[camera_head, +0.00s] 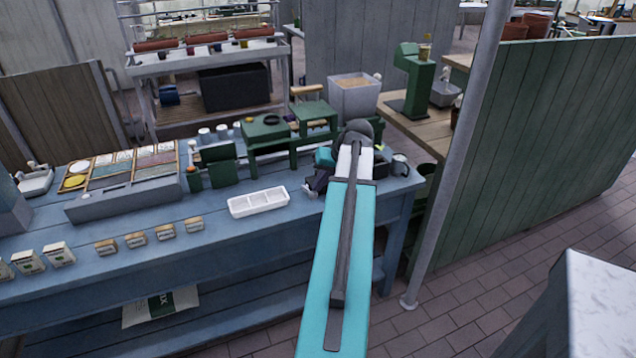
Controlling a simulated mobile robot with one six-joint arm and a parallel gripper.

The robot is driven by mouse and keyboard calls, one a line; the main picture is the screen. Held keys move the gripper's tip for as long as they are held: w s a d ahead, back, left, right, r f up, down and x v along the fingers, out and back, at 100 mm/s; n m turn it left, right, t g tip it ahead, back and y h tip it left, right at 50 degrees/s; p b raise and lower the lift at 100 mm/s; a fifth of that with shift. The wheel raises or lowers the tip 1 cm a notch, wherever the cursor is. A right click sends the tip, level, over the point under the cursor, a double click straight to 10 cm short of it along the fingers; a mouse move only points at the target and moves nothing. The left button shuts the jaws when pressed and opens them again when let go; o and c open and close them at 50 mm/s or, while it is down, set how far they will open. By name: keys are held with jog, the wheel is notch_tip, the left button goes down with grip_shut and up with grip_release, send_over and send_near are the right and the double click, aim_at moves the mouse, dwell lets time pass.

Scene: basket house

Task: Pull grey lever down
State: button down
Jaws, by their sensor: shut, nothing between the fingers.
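My teal arm reaches from the bottom of the head view to the right part of the blue workbench (130,240). My gripper (313,190) is small and dark, just left of the arm's far end, over the bench's right part. It looks shut and holds nothing that I can see. Green devices (265,130) stand on the bench behind and left of it. I cannot pick out a grey lever for certain. My arm's far end hides part of the bench there.
A white tray (258,202) lies left of my gripper. A metal mug (399,165) stands near the bench's right end. A green machine (413,82) stands on a wooden counter behind. A grey post (458,160) and green partition (535,130) stand to the right.

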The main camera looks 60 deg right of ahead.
jog(key=shift+s+a+f, duration=0.25)
jog(key=shift+s+f, duration=0.05)
jog(key=shift+f, duration=0.1)
jog(key=d+v, duration=0.1)
jog(key=v, duration=1.2)
jog(key=shift+w+d+r, duration=0.25)
jog(key=shift+w, duration=0.15)
jog(key=shift+s, duration=0.15)
dwell(0.6)
